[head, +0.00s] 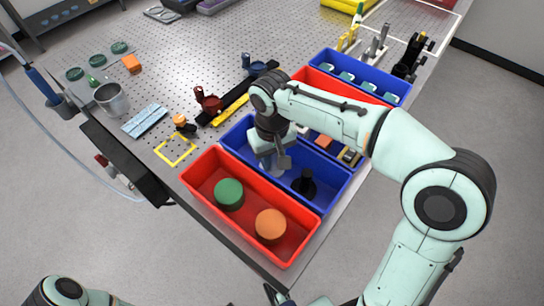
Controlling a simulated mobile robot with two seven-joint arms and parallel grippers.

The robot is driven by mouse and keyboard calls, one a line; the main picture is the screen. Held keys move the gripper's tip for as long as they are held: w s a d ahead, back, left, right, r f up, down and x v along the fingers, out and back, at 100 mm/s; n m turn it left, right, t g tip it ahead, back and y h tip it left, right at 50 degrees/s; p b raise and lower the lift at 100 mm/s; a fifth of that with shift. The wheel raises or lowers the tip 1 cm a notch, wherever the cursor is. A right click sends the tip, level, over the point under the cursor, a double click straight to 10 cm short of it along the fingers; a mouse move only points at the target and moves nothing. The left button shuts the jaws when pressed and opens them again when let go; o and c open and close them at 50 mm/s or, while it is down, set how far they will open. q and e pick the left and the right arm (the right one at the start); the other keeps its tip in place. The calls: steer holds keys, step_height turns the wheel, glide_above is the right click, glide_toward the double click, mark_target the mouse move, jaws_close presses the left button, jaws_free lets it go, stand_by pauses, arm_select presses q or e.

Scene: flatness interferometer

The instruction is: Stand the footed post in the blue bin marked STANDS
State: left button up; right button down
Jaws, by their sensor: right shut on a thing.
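The blue bin (233,143) stands at the table's front edge, behind the front red bin. Its marking cannot be read from here. My right gripper (275,164) points down into the left half of this bin and is shut on a pale grey thing, apparently the footed post (278,171). The gripper mostly hides it, and I cannot tell whether its foot touches the bin floor. A black upright piece with a round base (304,185) stands in the same bin, right of the gripper. My left arm shows only at the bottom left; its gripper is out of view.
The front red bin (191,176) holds a green and an orange cylinder. More bins (318,58), red and blue, stand behind, partly covered by my right arm.

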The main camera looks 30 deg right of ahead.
steer(key=shift+f, duration=0.2)
steer(key=c, duration=0.9)
jaws_free()
steer(key=shift+r, duration=0.15)
step_height(320, 180, up, 12)
steer(key=p, duration=0.2)
steer(key=shift+r+p, duration=0.1)
steer(key=shift+p, duration=0.3)
